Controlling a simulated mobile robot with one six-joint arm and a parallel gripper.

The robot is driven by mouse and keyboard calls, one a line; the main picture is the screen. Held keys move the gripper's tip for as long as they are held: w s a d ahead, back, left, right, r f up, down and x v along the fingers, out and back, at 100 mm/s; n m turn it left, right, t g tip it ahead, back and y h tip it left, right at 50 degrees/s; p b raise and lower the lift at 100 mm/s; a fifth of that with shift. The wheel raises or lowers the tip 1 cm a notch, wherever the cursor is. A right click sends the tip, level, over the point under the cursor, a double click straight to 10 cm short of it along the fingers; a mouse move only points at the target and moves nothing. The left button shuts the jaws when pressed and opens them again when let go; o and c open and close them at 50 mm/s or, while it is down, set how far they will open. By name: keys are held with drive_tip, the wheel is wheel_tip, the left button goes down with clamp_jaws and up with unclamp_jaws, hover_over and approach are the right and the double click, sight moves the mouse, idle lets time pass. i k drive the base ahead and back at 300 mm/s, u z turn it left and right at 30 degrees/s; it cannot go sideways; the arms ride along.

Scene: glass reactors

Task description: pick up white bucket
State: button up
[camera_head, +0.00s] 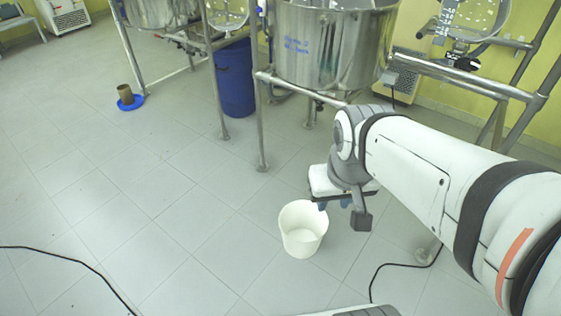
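The white bucket (302,230) stands upright on the grey tiled floor, and its open top and empty-looking inside show. My arm comes in from the right. My gripper (340,206) is just above and to the right of the bucket in the picture, apart from it as far as I can see.
A steel reactor vessel (330,45) on a tubular stand (262,125) is behind the bucket. A blue barrel (234,78) stands left of it. A brown cylinder (125,95) stands on a blue dish at the far left. Black cables (75,262) lie on the floor. The left floor is mostly clear.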

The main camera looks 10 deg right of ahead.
sight(303, 227)
drive_tip(key=z, duration=0.05)
drive_tip(key=i, duration=1)
drive_tip(key=u, duration=0.05)
